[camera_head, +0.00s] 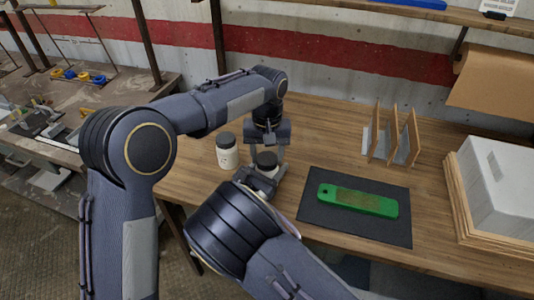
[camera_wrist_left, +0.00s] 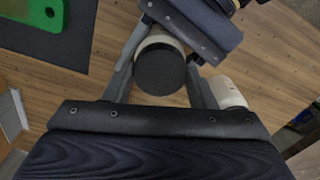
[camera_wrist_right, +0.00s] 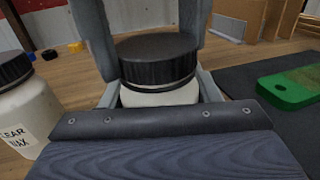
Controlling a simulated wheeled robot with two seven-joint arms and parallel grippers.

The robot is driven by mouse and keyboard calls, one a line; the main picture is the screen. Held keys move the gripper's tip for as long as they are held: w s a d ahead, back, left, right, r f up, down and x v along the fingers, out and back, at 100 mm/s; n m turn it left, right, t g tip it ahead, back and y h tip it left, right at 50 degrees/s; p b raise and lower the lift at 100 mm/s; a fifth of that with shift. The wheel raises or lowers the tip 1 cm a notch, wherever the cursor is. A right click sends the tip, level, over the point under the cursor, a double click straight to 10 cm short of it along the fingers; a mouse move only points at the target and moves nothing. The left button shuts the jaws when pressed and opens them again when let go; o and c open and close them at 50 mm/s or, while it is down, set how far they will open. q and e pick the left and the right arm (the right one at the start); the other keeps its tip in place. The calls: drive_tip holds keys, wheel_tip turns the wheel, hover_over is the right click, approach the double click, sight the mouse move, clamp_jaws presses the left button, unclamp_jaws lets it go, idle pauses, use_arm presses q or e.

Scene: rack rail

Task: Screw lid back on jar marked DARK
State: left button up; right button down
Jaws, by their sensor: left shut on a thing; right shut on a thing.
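A white jar (camera_wrist_right: 160,95) with a black lid (camera_wrist_right: 155,58) stands between both grippers; its label is hidden. My left gripper (camera_wrist_left: 160,80) reaches down from above, shut on the lid with one finger on each side. The lid (camera_head: 267,158) also shows in the head view. My right gripper (camera_head: 262,176) is low and shut on the jar's white body. The lid sits level on top of the jar; I cannot tell how tightly it is seated. A second white jar (camera_head: 228,156), with a black lid, stands to the left; its label (camera_wrist_right: 17,137) partly reads "CLEAR WAX".
A dark mat (camera_head: 315,215) with a green tool-like block (camera_head: 358,200) lies right of the jars. An upright wooden rack (camera_head: 392,140) stands behind it. A white box (camera_head: 495,185) is at the far right. My arms cover much of the table's front left.

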use_arm(q)
drive_tip(key=m, duration=0.5)
drive_tip(key=shift+m, duration=0.3)
drive_tip(key=m, duration=0.3)
drive_tip(key=shift+m, duration=0.3)
drive_tip(key=o, duration=1.1)
drive_tip(key=shift+r, duration=2.25)
drive_tip(key=shift+c, duration=0.4)
